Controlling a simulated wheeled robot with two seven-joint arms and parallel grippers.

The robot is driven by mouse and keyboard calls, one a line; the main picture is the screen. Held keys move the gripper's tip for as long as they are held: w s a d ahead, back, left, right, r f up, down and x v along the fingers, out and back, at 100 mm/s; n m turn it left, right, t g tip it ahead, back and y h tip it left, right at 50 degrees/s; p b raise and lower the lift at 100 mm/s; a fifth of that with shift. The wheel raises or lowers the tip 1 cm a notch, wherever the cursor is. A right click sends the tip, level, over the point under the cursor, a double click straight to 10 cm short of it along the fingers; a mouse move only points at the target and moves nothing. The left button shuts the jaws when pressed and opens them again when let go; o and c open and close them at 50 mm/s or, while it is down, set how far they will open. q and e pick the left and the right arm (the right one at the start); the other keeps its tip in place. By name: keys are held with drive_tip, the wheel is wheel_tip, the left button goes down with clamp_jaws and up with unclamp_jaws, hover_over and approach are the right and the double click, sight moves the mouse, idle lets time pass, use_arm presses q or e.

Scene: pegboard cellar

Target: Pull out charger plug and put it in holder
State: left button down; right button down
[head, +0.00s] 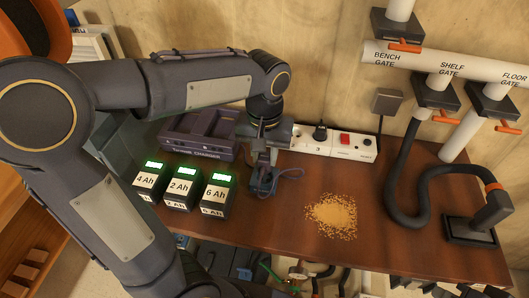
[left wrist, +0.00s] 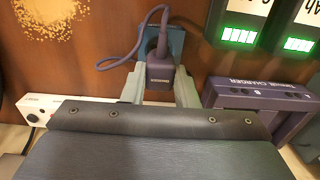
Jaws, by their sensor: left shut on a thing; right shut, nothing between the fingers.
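My left gripper (head: 265,161) reaches down over the table, and its two fingers are on either side of the purple charger plug (left wrist: 160,74), shut on it. The plug's cord (left wrist: 131,52) loops out to one side; in the head view the cord (head: 291,174) curls to the right of the gripper. A blue holder (left wrist: 176,41) is right by the plug in the left wrist view, partly covered by it. In the head view the holder (head: 262,187) is below the fingertips. I cannot tell whether the plug sits inside it. My right gripper does not show.
A white power strip (head: 358,155) with a black plug (head: 320,132) and red switch lies behind, right of the gripper. The purple charger (head: 197,137) and several batteries (head: 182,188) stand left. Sawdust (head: 331,212) lies right. A black hose (head: 398,190) stands farther right.

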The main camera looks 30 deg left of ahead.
sight(265, 166)
use_arm(q)
drive_tip(key=shift+f+b, duration=1.4)
drive_tip(key=shift+f, duration=0.85)
idle(1.6)
idle(0.8)
drive_tip(key=c, duration=0.6)
unclamp_jaws()
drive_tip(key=shift+r, duration=0.1)
drive_tip(key=shift+r+p, duration=3.4)
drive_tip(key=shift+r, duration=0.15)
drive_tip(key=shift+s, duration=0.1)
